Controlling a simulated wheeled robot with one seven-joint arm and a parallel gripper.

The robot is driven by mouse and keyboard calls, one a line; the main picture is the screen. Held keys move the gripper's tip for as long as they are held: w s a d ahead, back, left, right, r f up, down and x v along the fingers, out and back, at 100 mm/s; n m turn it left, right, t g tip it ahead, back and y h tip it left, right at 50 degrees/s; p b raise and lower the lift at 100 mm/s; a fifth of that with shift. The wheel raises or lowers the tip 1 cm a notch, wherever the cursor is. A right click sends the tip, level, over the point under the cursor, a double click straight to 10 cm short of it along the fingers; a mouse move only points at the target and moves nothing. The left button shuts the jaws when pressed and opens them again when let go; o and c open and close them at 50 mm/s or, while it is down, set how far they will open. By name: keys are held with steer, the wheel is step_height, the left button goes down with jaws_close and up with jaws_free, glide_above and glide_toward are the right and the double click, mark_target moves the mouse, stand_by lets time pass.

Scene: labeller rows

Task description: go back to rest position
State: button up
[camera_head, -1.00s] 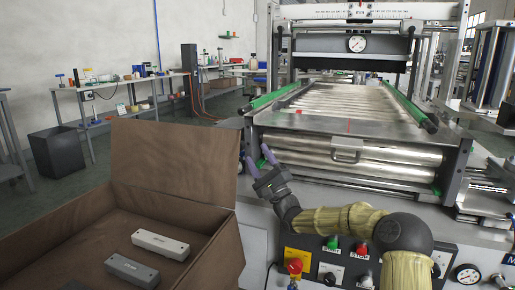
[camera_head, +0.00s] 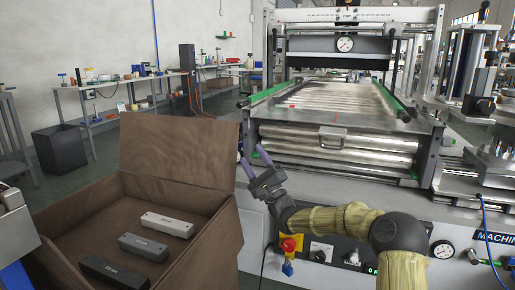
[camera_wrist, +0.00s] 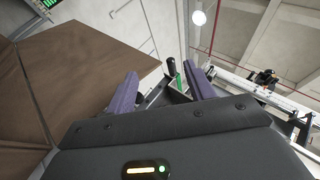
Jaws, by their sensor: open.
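My gripper (camera_head: 253,160) is in the middle of the head view, raised with its two purple fingers pointing up and left. The fingers are apart with nothing between them. It is just right of the cardboard box's raised flap and in front of the roller machine. In the wrist view my gripper (camera_wrist: 165,92) also shows two spread purple fingers, with brown cardboard to the left and the ceiling to the right.
An open cardboard box (camera_head: 216,246) at lower left holds a white bar (camera_head: 167,225), a grey bar (camera_head: 143,247) and a dark bar (camera_head: 114,272). The roller machine (camera_head: 335,145) stands behind my arm, with a red knob (camera_head: 289,245) on its front panel.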

steer(key=s+a+f+n+g+y+p, duration=0.35)
steer(key=s+a+n+g, duration=0.6)
steer(key=g, duration=0.35)
steer(key=s+f+n+g+h+p, duration=0.4)
steer(key=s+f+h, duration=0.3)
steer(key=s, duration=0.4)
steer(key=s+d+f+g+h+p, duration=0.2)
steer(key=s+d+f+h+p, duration=0.15)
steer(key=s+d+h, duration=0.4)
steer(key=s+d+r+t+h+p, duration=0.1)
steer(key=s+d+r+h+p, duration=0.15)
steer(key=s+d, duration=0.45)
steer(key=s+d+r+t+h+p, duration=0.1)
steer(key=s+d+r+h+p, duration=0.2)
steer(key=d, duration=0.8)
step_height(320, 180, up, 37)
steer(key=p, duration=3.7)
steer(key=shift+s+f+n+p, duration=0.15)
steer(key=shift+s+n+p, duration=0.05)
steer(key=shift+n+p, duration=0.15)
steer(key=shift+d, duration=0.15)
